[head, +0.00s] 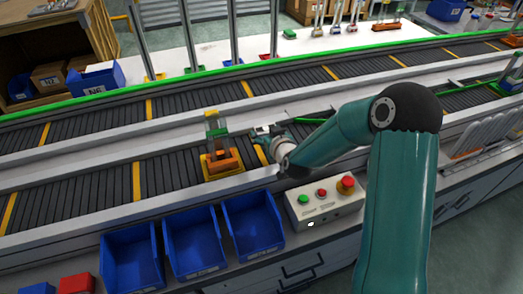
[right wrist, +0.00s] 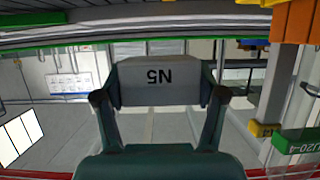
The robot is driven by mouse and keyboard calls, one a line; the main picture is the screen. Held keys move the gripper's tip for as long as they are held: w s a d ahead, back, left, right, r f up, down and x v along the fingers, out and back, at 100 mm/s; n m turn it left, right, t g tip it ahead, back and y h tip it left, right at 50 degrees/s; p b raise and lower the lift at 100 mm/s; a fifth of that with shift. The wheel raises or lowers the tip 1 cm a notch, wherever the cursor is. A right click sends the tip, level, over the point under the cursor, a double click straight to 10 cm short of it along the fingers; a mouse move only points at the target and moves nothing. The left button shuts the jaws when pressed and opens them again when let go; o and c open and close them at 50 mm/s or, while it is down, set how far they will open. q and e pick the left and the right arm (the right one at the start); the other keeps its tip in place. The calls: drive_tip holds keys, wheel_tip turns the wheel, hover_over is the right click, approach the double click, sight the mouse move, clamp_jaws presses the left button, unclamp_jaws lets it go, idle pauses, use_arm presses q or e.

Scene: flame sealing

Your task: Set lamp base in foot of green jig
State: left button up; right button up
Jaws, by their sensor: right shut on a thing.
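A jig stands on the near conveyor in the head view. It has an orange lower body (head: 222,160) in a yellow tray and a green plate (head: 216,133) higher up. Its orange part (right wrist: 295,20) and a green plate marked J20-4 (right wrist: 297,142) show at the right edge of the right wrist view, which looks upside down. My right gripper (head: 262,133) is just right of the jig, apart from it as far as I can tell. It is shut on a pale grey block marked N5 (right wrist: 160,82), likely the lamp base. My left gripper is not in view.
Blue bins (head: 195,243) and a button box (head: 325,203) with a red stop button line the near edge. A green rod (head: 310,119) lies behind my right wrist. A second conveyor (head: 190,98) runs behind. The near belt left of the jig is clear.

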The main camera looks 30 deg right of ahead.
drive_tip(key=shift+f+p, duration=0.35)
drive_tip(key=shift+f, duration=3.25)
drive_tip(key=o, duration=1.2)
drive_tip(key=shift+o, duration=0.3)
